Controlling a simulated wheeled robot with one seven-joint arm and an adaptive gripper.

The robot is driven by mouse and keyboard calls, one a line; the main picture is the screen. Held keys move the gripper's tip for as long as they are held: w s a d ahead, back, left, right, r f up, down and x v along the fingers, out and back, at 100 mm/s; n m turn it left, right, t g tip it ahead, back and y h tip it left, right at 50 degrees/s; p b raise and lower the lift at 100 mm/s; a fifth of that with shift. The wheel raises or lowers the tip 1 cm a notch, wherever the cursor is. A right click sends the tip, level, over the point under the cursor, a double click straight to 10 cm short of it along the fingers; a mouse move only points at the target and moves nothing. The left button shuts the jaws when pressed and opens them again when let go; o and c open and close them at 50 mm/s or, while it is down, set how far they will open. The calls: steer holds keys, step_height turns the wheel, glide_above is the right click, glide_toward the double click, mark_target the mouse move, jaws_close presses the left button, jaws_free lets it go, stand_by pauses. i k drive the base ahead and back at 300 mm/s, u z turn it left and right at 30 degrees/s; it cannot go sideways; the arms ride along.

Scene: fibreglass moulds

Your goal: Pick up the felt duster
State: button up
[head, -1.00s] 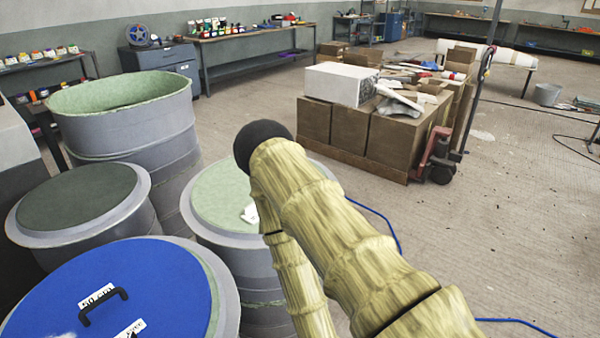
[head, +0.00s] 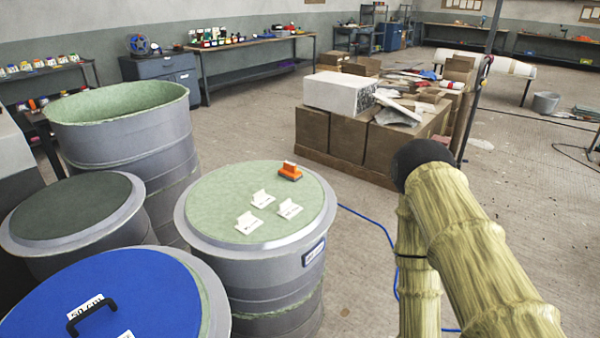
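A small orange block with a raised grip (head: 289,171) rests near the far right rim of the green-topped drum (head: 208,198). It looks like the felt duster, but it is too small to be certain. Three white pieces with upright tabs, one of them a white piece (head: 262,199), lie on the same drum top, nearer than the orange block. My arm reaches up on the right side of the picture, to the right of that drum and apart from it. My gripper is not in view.
A blue-lidded drum (head: 150,296) with a black handle stands in front left. A dark-topped drum (head: 70,207) and a tall open drum (head: 120,101) stand behind it. Stacked boxes (head: 349,137) stand beyond. A blue hose (head: 372,222) crosses the open floor.

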mark_target(290, 171)
steer(key=z, duration=0.55)
steer(key=k, duration=0.6)
steer(key=z, duration=0.8)
steer(key=i, duration=1.25)
steer(key=u, duration=0.65)
steer(key=i, duration=0.9)
steer(key=u, duration=0.95)
